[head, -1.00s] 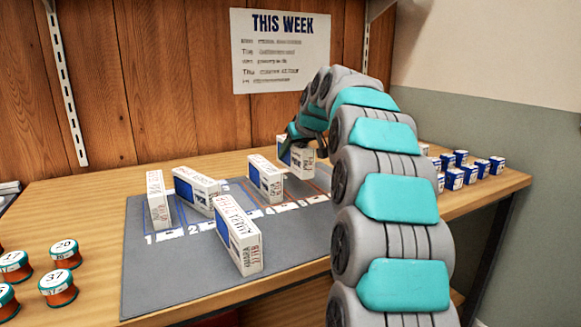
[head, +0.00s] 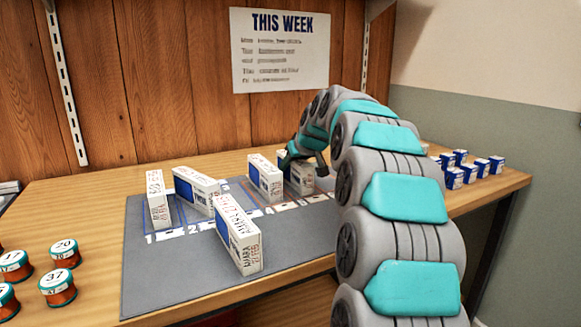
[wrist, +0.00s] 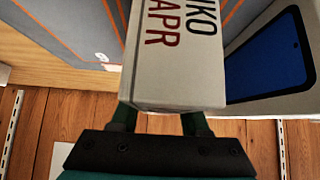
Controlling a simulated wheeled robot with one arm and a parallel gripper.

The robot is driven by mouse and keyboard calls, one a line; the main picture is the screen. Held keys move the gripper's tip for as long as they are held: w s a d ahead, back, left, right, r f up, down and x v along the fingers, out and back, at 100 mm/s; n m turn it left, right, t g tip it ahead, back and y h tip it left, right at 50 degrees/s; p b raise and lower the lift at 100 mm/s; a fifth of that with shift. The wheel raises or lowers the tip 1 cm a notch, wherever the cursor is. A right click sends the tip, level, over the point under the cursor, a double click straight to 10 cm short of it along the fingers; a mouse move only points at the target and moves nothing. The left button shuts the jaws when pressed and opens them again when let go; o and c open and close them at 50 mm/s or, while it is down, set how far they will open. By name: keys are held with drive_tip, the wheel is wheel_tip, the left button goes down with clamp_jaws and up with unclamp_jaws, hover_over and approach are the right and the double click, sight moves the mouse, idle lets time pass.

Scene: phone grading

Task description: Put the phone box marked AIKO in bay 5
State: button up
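The phone box marked AIKO (wrist: 172,60) fills the middle of the wrist view, where the letters "IKO" and "APR" show. My gripper (wrist: 160,122) is shut on its end, one finger on each side. In the head view the AIKO box (head: 301,180) stands upright at the right end of the row, behind the number at bay 5 (head: 314,198). My gripper (head: 303,158) is at its top. The box's base is low at the mat; I cannot tell whether it touches. A neighbouring box (wrist: 275,58) stands close on the right in the wrist view.
On the grey mat (head: 165,275) boxes stand at bay 1 (head: 157,200), near bay 2 (head: 194,190) and near bay 4 (head: 266,178). Another box (head: 238,235) stands in front of the row. Orange tins (head: 58,285) are at left, small blue-white boxes (head: 470,172) at right.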

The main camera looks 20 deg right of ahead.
sight(306, 165)
drive_tip(key=o, duration=0.4)
drive_tip(key=shift+o, duration=0.2)
drive_tip(key=shift+r, duration=0.15)
drive_tip(key=b+v, duration=0.1)
drive_tip(key=v, duration=1.1)
